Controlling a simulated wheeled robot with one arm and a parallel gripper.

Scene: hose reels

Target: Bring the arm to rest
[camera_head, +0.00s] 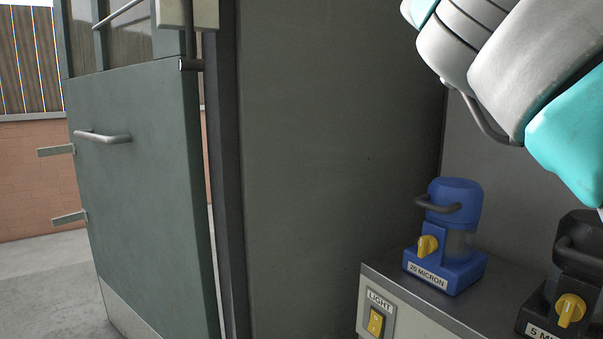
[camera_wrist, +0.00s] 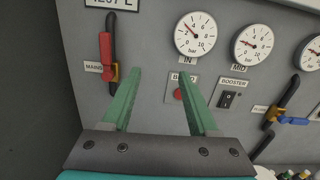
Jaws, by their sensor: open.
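My gripper (camera_wrist: 157,104) shows in the wrist view with two green fingers spread apart and nothing between them. It faces a grey panel (camera_wrist: 152,58), and its fingertips overlap the panel in the picture; I cannot tell how far off they are. A red-handled lever (camera_wrist: 106,52) marked MAINS is left of the fingers. A red button (camera_wrist: 179,94) shows by the right finger, its label partly hidden. In the head view my white and turquoise arm crosses the upper right, and the gripper itself is out of that view.
A blue filter unit (camera_head: 452,240) labelled 20 MICRON and a dark unit (camera_head: 570,290) stand on a grey counter (camera_head: 385,275). A yellow LIGHT switch (camera_head: 376,322) is on its front. A green door (camera_head: 145,190) stands ajar at left. Gauges (camera_wrist: 195,34) and a BOOSTER switch (camera_wrist: 227,100) are on the panel.

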